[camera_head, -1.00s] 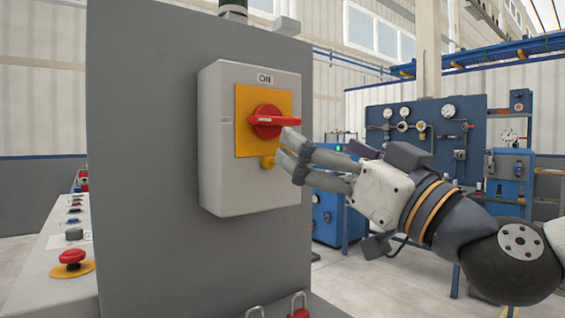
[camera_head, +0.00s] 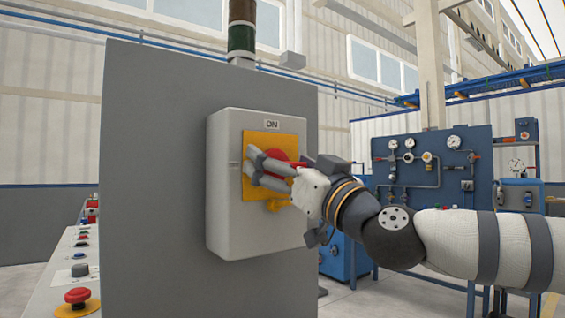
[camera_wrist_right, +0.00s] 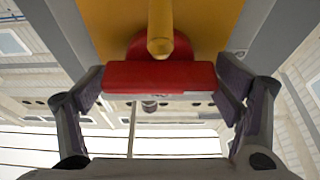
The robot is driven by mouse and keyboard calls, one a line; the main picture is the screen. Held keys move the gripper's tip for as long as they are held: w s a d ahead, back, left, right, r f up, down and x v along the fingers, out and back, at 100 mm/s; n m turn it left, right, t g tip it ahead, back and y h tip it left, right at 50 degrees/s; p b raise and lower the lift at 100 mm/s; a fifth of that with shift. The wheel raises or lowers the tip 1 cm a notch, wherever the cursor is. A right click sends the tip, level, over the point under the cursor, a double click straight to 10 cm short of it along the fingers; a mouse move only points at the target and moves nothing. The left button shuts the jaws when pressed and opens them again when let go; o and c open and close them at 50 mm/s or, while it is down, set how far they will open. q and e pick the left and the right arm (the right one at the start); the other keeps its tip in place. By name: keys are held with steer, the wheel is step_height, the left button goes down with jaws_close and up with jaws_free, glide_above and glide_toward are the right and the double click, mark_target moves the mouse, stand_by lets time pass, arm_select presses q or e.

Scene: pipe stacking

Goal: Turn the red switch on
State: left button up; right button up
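The red switch (camera_head: 276,154) is a round knob with a bar handle on a yellow plate (camera_head: 256,138), below an ON label on a grey box. The handle lies roughly horizontal, pointing right, partly hidden by my right gripper (camera_head: 250,165). That gripper's fingers are spread, one above the other, in front of the plate. In the right wrist view, the red handle (camera_wrist_right: 160,77) sits between the two fingers (camera_wrist_right: 161,72), close to both; a firm grip does not show. My left gripper is not in view.
The grey box (camera_head: 228,220) is mounted on a tall grey cabinet (camera_head: 150,180). A yellow peg (camera_head: 275,204) sticks out below the switch. A panel with a red push button (camera_head: 77,296) stands at the left. A blue gauge panel (camera_head: 440,180) stands behind, at the right.

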steer(key=c, duration=0.5)
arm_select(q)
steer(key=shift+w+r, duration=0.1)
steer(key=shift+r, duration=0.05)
arm_select(e)
steer(key=shift+r+m, duration=0.1)
steer(key=shift+m, duration=0.2)
steer(key=shift+s+r+m+t+h+p, duration=0.15)
steer(key=shift+m+t+h+p, duration=0.25)
steer(key=shift+m+h+p, duration=0.55)
steer(key=m+h+p, duration=0.1)
steer(key=m, duration=0.2)
steer(key=shift+r+m+t, duration=0.1)
steer(key=shift+m+t, duration=0.15)
steer(key=shift+t, duration=0.05)
steer(key=shift+d+m+h+p, duration=0.1)
steer(key=shift+m+h+p, duration=0.65)
steer(key=shift+m, duration=0.85)
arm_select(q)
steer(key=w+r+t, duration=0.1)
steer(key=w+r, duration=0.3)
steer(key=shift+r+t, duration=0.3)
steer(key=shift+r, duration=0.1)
arm_select(e)
steer(key=shift+w+f+m, duration=0.2)
steer(key=shift+f+m, duration=0.05)
steer(key=shift+m, duration=0.25)
steer(key=shift+h, duration=0.4)
steer(key=shift+f, duration=0.1)
